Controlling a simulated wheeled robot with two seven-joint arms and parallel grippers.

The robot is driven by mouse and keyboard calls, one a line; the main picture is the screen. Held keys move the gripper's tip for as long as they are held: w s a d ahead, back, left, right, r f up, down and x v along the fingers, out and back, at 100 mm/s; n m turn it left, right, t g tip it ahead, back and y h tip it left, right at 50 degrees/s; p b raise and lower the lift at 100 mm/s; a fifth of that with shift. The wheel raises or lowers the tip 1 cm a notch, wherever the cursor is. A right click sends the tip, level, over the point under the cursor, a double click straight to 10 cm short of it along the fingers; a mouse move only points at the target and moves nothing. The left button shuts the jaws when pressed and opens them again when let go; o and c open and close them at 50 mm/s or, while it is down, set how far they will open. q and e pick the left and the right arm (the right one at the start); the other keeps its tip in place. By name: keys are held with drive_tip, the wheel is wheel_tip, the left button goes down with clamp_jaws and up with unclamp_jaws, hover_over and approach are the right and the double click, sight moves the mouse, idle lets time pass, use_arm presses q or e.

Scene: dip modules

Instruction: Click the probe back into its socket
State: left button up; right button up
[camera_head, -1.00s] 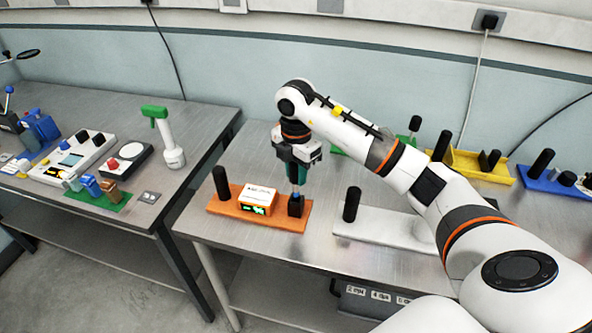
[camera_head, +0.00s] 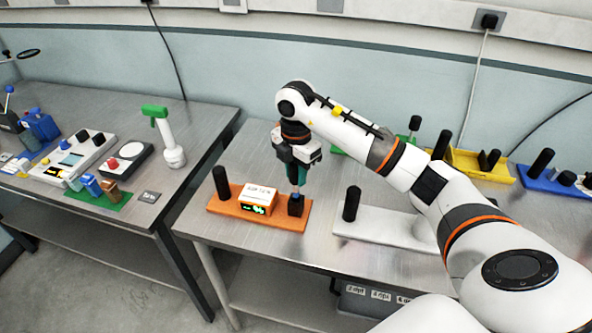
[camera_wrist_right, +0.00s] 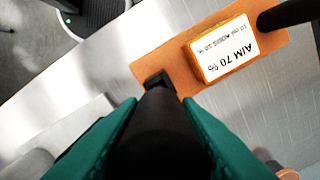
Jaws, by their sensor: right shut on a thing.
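The orange module (camera_head: 230,212) lies on the near table, with a black post, an orange display box (camera_head: 258,200) and a black socket (camera_head: 295,205) in a row. My right gripper (camera_head: 298,178) points down above the socket, its teal fingers shut on the dark probe. The probe (camera_wrist_right: 158,130) stands nearly upright between the fingers in the right wrist view, its far end at the socket (camera_wrist_right: 158,82). How deep it sits in the socket is hidden. The box top reads "AIM 70 %" in the right wrist view (camera_wrist_right: 228,52). My left gripper is not in view.
A white module (camera_head: 385,228) with a black post lies to the right, partly under my arm. Green, yellow (camera_head: 480,170) and blue (camera_head: 550,182) modules stand behind. The left table (camera_head: 130,215) holds several devices. Bare metal surrounds the orange module.

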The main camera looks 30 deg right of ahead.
sight(296, 197)
drive_tip(key=shift+f+b, duration=1.85)
drive_tip(key=shift+f, duration=1.25)
idle(2.4)
clamp_jaws()
drive_tip(key=o, duration=1.1)
unclamp_jaws()
drive_tip(key=shift+o, duration=0.6)
drive_tip(key=o, duration=0.5)
drive_tip(key=shift+r, duration=0.15)
drive_tip(key=shift+r+p, duration=3.4)
drive_tip(key=shift+r, duration=1)
